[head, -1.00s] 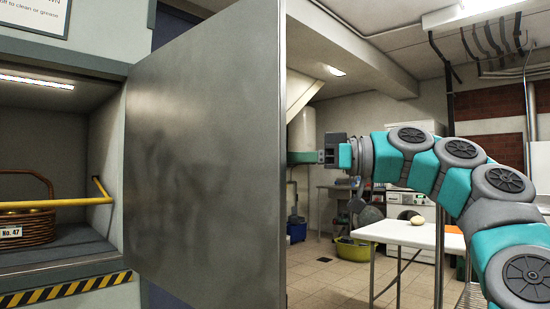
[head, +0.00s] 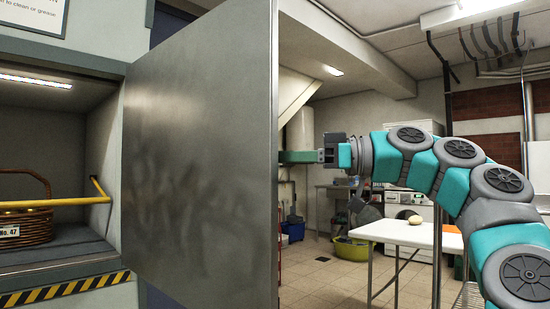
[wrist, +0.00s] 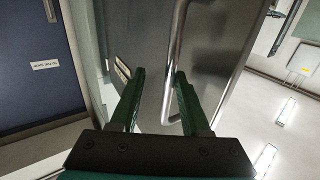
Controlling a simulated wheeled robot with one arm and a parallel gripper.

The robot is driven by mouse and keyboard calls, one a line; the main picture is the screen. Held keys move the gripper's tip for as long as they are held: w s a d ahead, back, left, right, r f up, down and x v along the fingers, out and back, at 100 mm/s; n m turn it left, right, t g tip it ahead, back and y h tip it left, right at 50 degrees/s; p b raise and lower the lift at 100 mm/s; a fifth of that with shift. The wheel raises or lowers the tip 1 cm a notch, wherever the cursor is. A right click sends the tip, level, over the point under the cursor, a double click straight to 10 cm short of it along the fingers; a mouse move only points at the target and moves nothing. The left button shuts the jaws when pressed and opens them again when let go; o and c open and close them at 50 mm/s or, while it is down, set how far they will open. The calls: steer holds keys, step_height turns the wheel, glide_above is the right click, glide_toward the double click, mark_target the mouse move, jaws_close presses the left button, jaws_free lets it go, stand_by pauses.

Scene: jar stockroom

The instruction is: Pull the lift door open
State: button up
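The lift door (head: 200,160) is a grey metal panel standing wide open, swung out from the left side of my head view. Its handle, a shiny metal bar (wrist: 176,50), shows in the wrist view on the door's outer face and is hidden in the head view. My gripper (wrist: 160,74) has its green fingers apart. In the wrist view the bar appears to pass between them, closer to the right finger; I cannot tell if it touches. In the head view the fingers (head: 297,157) reach behind the door's free edge, their tips hidden.
The lift compartment (head: 60,115) is exposed at left, with a wicker basket (head: 27,232) and a yellow bar (head: 60,202) across it. A white table (head: 415,235) with a pale round object stands at right.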

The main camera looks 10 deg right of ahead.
steer(key=p+v, duration=0.1)
steer(key=v, duration=0.6)
steer(key=shift+d, duration=0.2)
